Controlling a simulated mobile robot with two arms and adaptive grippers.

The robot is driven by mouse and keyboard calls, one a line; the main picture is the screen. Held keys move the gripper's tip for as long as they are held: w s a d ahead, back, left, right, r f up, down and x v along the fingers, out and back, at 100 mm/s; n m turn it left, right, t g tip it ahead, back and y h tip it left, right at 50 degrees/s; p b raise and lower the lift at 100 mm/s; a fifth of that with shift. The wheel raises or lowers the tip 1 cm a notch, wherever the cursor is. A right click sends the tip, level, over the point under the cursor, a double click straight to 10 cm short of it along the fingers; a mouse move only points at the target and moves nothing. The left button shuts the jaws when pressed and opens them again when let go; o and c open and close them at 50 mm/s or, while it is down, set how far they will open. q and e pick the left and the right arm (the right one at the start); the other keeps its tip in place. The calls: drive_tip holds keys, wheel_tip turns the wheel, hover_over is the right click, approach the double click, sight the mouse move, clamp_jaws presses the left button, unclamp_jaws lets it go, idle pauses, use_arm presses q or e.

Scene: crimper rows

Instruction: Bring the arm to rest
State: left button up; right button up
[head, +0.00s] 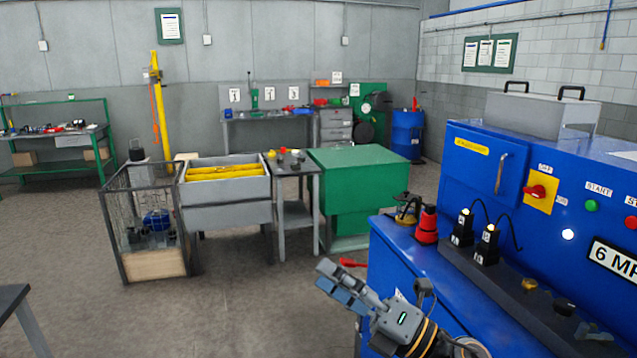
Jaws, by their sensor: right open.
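My right gripper (326,276) is in the lower middle of the head view, on my right arm coming in from the bottom right. Its grey-blue fingers point up and left, over the floor just left of the blue machine (400,262). It is open, and I see nothing between the fingers. My left gripper is out of view.
The blue machine's ledge holds a red-and-black item (427,225) and two small black devices (487,245). A red handle (352,263) sticks out near my gripper. A wire cage (128,218), grey bin (228,215) and green cabinet (357,185) stand beyond.

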drive_tip(key=w+d+f+m+t+h, duration=0.1)
drive_tip(key=d+f+m+t+h, duration=0.4)
drive_tip(key=m, duration=0.5)
drive_tip(key=w+d+f+m+t+h, duration=0.1)
drive_tip(key=d+f+m+t+h, duration=0.25)
drive_tip(key=m+h, duration=0.55)
drive_tip(key=s+d+f+m+g+h, duration=0.3)
drive_tip(key=s+d+f+m, duration=0.15)
drive_tip(key=f, duration=0.35)
drive_tip(key=s+d+f+m+g+h, duration=0.2)
drive_tip(key=s+d+f+m+g, duration=0.15)
drive_tip(key=f+m, duration=0.3)
drive_tip(key=s+d+f+m+g, duration=0.1)
drive_tip(key=s+f+m+g, duration=0.1)
drive_tip(key=s+f+g, duration=0.6)
drive_tip(key=s+d+f+m+g, duration=0.15)
drive_tip(key=s+f, duration=0.35)
drive_tip(key=s, duration=0.8)
wheel_tip(320, 180, down, 27)
drive_tip(key=b, duration=0.2)
drive_tip(key=s+d+f+g+b, duration=0.1)
drive_tip(key=s+d+f+g, duration=0.1)
drive_tip(key=s+f, duration=1.5)
drive_tip(key=shift+s+d+f, duration=0.2)
drive_tip(key=shift+s+f, duration=0.15)
drive_tip(key=shift+f, duration=0.25)
